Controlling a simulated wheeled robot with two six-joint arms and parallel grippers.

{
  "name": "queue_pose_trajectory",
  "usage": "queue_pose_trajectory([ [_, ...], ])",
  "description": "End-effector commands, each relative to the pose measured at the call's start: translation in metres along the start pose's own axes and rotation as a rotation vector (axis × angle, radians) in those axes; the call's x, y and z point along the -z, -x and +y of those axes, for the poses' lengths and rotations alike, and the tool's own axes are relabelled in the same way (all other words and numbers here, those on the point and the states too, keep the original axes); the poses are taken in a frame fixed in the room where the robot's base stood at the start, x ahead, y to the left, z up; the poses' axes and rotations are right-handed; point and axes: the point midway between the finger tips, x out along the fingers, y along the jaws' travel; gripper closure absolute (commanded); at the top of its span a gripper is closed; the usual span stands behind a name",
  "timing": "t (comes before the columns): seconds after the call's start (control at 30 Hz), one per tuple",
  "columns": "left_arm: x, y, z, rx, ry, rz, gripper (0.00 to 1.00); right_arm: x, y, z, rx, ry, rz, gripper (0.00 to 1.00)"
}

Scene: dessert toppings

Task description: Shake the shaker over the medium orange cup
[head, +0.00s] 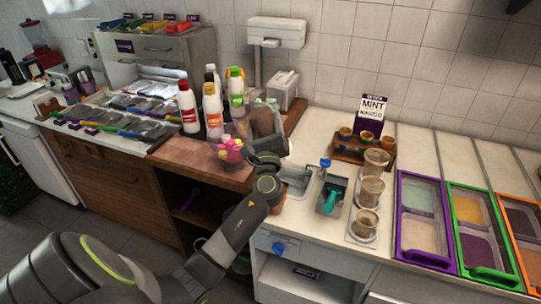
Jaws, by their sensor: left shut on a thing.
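My left gripper (264,128) reaches over the counter at the middle of the head view and is shut on the shaker. The shaker is mostly hidden by the gripper and wrist, so its shape and tilt are hard to tell. A small orange patch (277,207) shows just below my left forearm; it may be part of the medium orange cup, but the arm covers most of it. I cannot tell whether the shaker is directly above it. My right gripper is not in view.
Sauce bottles (188,107) and a cup of pink and yellow pieces (230,150) stand left of the gripper. Clear cups (370,190) stand in a rack to the right. Small cups sit on a wooden tray (350,153). Framed topping bins (427,215) fill the right.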

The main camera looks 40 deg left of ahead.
Motion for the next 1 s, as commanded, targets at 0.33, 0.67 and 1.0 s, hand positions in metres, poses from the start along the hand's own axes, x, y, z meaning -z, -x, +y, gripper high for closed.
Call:
queue_pose_trajectory([
  [0.33,0.035,0.015,0.018,0.001,0.000,-0.001,0.71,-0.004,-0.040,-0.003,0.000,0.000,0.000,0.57],
  [0.67,0.068,0.028,0.035,0.001,0.001,-0.002,0.71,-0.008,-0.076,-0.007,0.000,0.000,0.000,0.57],
  [1.0,0.066,0.027,0.033,0.001,0.001,-0.002,0.71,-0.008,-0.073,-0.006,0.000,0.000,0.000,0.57],
])
